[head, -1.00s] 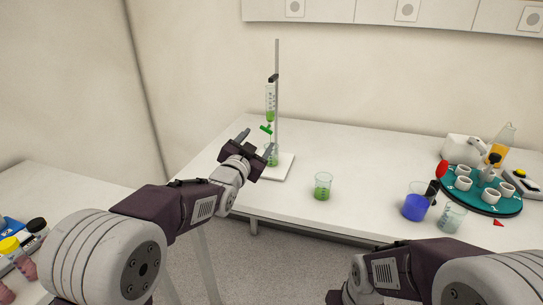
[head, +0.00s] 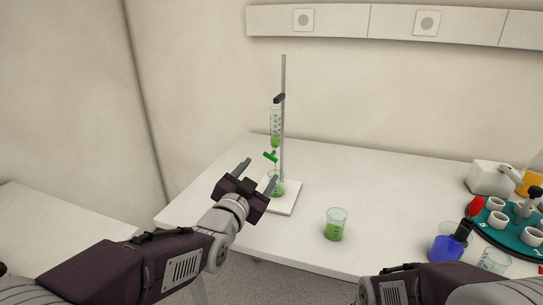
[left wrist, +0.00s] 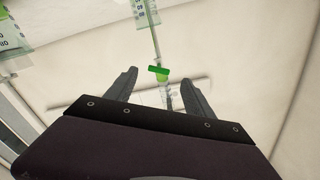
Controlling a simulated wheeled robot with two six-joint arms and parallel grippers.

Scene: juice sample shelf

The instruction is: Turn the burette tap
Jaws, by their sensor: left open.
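The burette (head: 275,125) is clamped upright on a grey stand rod and holds green liquid. Its green tap (head: 270,156) is at its lower end, above a beaker of green liquid (head: 278,187) on the stand's white base (head: 286,209). My left gripper (head: 260,171) is open and empty, in front of the burette near tap height. In the left wrist view the green tap (left wrist: 158,70) appears between the spread fingertips, a little beyond them, with no visible contact. My right gripper is outside the frame.
Another beaker with green liquid (head: 335,226) stands to the right of the stand. Farther right are a beaker of blue liquid (head: 446,249) and a teal round tray (head: 500,239) with white cups. The table (head: 360,180) between them is clear. Graduated glassware (left wrist: 14,35) shows in the left wrist view.

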